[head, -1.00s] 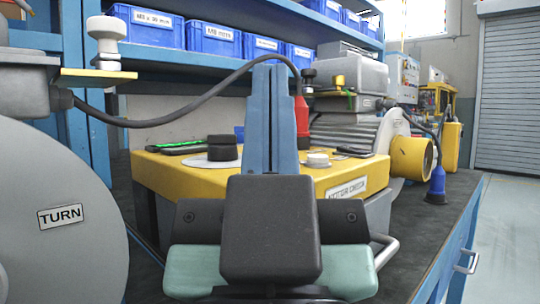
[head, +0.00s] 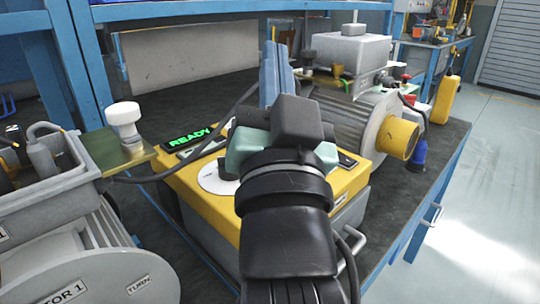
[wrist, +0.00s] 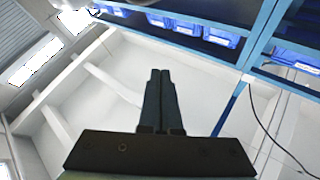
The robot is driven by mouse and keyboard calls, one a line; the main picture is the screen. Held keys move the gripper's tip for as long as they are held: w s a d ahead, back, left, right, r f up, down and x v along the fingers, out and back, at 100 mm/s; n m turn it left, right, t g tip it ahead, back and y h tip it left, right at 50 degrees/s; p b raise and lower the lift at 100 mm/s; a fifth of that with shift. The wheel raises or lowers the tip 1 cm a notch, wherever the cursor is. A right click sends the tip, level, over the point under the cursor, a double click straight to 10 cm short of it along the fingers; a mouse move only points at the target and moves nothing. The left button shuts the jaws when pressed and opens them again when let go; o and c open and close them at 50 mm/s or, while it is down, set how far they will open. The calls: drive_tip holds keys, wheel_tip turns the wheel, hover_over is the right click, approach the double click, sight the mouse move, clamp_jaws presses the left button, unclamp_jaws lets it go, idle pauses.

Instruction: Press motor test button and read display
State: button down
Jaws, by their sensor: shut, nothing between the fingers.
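The yellow test box (head: 205,198) stands on the bench in the head view. Its display (head: 188,138) reads "READY" in green. A white dial plate (head: 212,179) lies on its top, with a black knob partly covered by my gripper. I cannot make out the test button; my gripper and wrist hide much of the box top. My gripper (head: 275,72) is in front of and above the box, its blue fingers together and pointing up, apart from the box. In the wrist view the fingers (wrist: 160,100) are shut and empty, pointing towards the ceiling and shelf.
A grey motor (head: 350,115) with a yellow end ring (head: 397,143) stands behind to the right. Another motor (head: 80,262), labelled "MOTOR 1", is at the left front. A dark cable runs from the left to behind my gripper.

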drive_tip(key=w+d+m+g+p, duration=0.1)
drive_tip(key=w+m+g+p, duration=0.6)
drive_tip(key=p, duration=1.3)
drive_tip(key=s+f+m+g+y+p, duration=0.3)
drive_tip(key=s+m+g+p, duration=0.5)
drive_tip(key=p, duration=2.7)
drive_tip(key=s+m, duration=0.3)
drive_tip(key=shift+s+a, duration=0.2)
drive_tip(key=shift+a, duration=0.15)
drive_tip(key=shift+f, duration=0.2)
